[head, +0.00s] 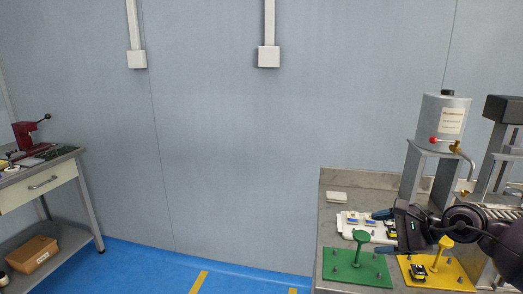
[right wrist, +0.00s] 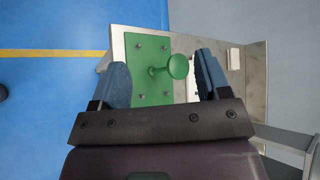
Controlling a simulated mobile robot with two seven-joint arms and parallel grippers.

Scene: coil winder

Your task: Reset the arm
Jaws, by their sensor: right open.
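My right gripper (head: 381,232) is open and empty above the steel bench on the right of the head view. Its fingers point left over the green plate (head: 345,268), which carries an upright green post with a round top (head: 360,236). In the right wrist view, the green post (right wrist: 177,67) shows between the open fingers (right wrist: 160,74), apart from both. A yellow plate (head: 447,278) with a yellow post (head: 440,252) stands to the right of the green plate, partly behind my arm. A small black and yellow part (head: 418,272) sits on it. My left gripper is not in view.
A white tray (head: 352,226) with small parts lies behind the green plate, partly hidden by my gripper. A small white box (head: 336,197) sits at the back. A grey cylinder on a stand (head: 441,118) rises at the right. Another table (head: 38,190) stands far left.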

